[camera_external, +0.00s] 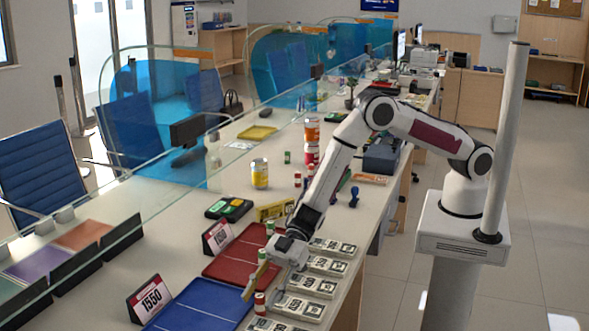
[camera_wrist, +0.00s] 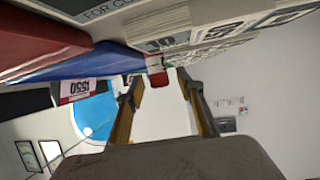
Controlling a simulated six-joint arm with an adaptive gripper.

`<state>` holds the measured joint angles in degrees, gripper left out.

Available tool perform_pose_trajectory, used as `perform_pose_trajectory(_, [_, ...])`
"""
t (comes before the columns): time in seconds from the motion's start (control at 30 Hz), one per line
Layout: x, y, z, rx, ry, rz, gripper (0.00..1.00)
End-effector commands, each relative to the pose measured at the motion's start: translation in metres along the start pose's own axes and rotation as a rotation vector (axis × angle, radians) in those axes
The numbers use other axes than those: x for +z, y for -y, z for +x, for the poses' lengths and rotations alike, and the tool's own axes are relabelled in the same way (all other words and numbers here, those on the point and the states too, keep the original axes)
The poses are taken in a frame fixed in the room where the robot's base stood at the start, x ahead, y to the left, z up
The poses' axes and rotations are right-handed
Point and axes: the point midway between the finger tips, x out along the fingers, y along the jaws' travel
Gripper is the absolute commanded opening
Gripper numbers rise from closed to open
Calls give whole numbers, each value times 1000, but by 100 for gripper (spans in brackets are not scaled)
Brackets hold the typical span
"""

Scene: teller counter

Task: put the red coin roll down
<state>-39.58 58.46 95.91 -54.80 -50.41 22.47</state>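The red coin roll (camera_external: 259,303), red and white, stands upright on the counter between the blue tray (camera_external: 192,308) and the banknote bundles (camera_external: 299,306). In the wrist view a red and white roll (camera_wrist: 157,71) shows upside down between and just beyond my fingertips. My gripper (camera_external: 252,282) is low over the counter, beside the roll. In the wrist view its two yellowish fingers (camera_wrist: 160,80) are apart, with gaps on both sides of the roll. Nothing appears gripped.
A red tray (camera_external: 233,252) lies behind the blue one. Price cards stand by the trays, one reading 1550 (camera_external: 152,298). Another roll (camera_external: 262,256) stands near my gripper.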

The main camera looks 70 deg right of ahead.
Motion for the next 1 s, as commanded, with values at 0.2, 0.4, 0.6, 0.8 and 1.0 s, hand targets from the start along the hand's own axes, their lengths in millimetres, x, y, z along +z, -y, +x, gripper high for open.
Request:
perform_pose_trajectory(0.2, [0,0,5,0,1,0,38])
perform_pose_trajectory(0.4, [0,0,4,0,1,0,38])
perform_pose_trajectory(0.6, [0,0,4,0,0,0,38])
perform_pose_trajectory(0.8, [0,0,4,0,0,0,0])
perform_pose_trajectory(1.0, [-1,0,4,0,-1,0,0])
